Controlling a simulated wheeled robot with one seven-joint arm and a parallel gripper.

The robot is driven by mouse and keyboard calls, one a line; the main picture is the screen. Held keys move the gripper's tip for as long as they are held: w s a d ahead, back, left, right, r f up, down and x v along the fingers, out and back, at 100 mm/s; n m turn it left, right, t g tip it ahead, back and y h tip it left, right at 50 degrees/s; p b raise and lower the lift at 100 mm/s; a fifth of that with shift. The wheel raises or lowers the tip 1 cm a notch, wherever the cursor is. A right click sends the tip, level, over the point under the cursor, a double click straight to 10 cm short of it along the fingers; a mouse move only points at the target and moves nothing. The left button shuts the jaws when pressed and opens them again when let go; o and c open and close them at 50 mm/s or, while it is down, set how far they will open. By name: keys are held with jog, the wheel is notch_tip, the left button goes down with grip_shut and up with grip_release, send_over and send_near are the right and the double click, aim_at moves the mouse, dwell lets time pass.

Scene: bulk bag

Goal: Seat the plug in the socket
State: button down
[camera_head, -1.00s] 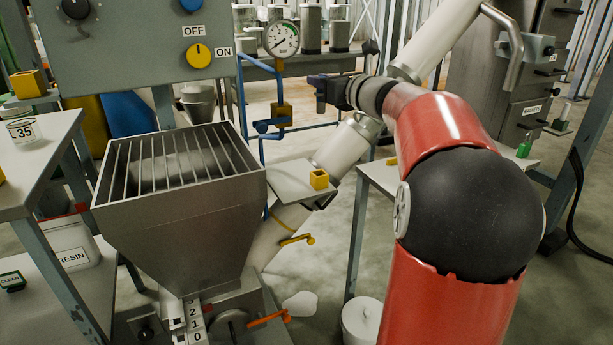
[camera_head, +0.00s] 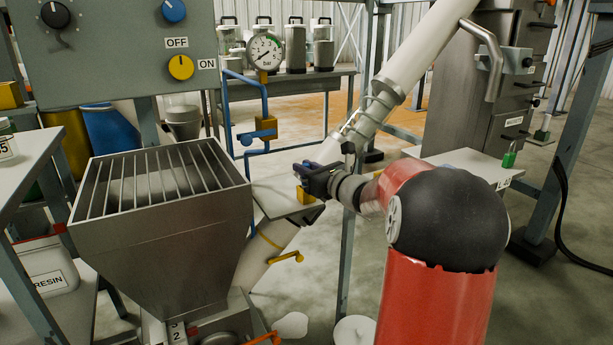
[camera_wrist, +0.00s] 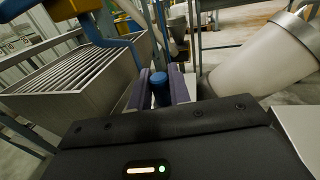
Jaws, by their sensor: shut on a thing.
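My gripper (camera_head: 305,174) is shut on a small blue cylindrical plug, over the small metal shelf beside the hopper. In the wrist view the blue plug (camera_wrist: 160,88) stands between the two purple fingers of my gripper (camera_wrist: 161,82). A yellow block (camera_head: 303,197), which looks like the socket, sits on the shelf just below my gripper and is partly hidden by it. Its opening does not show in either view. I cannot tell whether the plug touches the block.
The grated hopper (camera_head: 165,230) stands left of the shelf (camera_head: 272,196). A thick slanted white pipe (camera_head: 415,65) rises behind my gripper and also shows in the wrist view (camera_wrist: 262,62). A blue pipe with a yellow valve block (camera_head: 265,127) stands behind the shelf.

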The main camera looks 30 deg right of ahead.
jog(key=shift+f, duration=0.8)
jog(key=c, duration=1.3)
grip_release()
jog(key=shift+f, duration=0.1)
